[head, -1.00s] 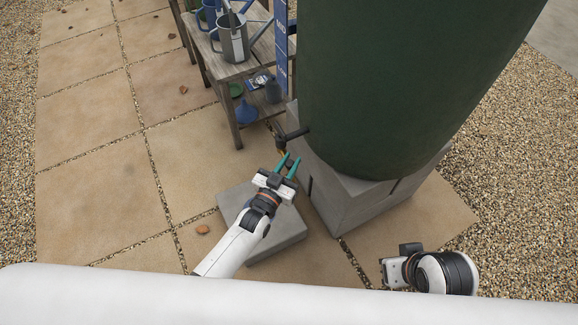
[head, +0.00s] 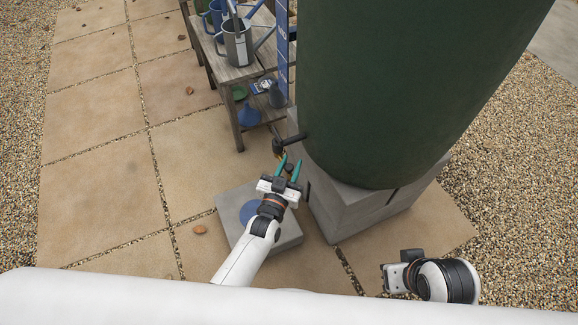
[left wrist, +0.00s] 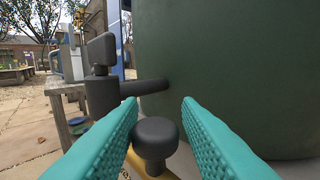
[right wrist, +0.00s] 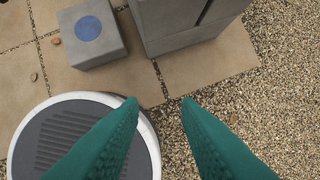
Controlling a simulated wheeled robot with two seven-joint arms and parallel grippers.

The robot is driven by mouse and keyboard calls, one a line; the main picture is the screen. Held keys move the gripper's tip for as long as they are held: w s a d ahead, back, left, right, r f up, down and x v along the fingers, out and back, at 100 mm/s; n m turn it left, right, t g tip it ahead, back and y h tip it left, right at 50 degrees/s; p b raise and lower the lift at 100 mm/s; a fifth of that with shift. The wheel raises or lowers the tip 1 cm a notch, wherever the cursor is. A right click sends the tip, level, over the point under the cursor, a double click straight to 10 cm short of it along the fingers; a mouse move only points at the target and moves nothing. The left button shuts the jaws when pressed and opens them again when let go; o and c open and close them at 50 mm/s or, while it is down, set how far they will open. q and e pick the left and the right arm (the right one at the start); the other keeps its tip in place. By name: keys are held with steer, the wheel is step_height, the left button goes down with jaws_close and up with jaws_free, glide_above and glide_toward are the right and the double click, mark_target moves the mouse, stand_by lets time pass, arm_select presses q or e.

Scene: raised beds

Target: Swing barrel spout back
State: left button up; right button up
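The dark green barrel (head: 400,90) stands on a grey plinth. Its dark tap (head: 279,146) sticks out to the left on a short pipe; in the left wrist view the tap body (left wrist: 102,93) has an upright handle (left wrist: 101,50). A round dark knob (left wrist: 155,138) sits on a yellowish arm (left wrist: 140,168), likely the spout, partly hidden by my fingers. My left gripper (head: 287,170) is open, its teal fingers on either side of the knob, with gaps visible. My right gripper (right wrist: 160,103) is open and empty, pointing down over gravel and paving.
A low grey block (head: 288,236) with a blue disc (head: 250,211) lies below my left arm. The plinth (head: 350,215) is close right of the gripper. A wooden shelf (head: 236,77) with watering cans (head: 238,42) stands behind the tap. Paving at left is open.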

arm_select(q)
steer(key=shift+o, duration=0.9)
steer(key=p+v, duration=0.1)
steer(key=v, duration=0.4)
steer(key=p+v, duration=0.1)
steer(key=v, duration=0.6)
arm_select(e)
steer(key=x, duration=0.4)
steer(key=shift+w+r, duration=0.1)
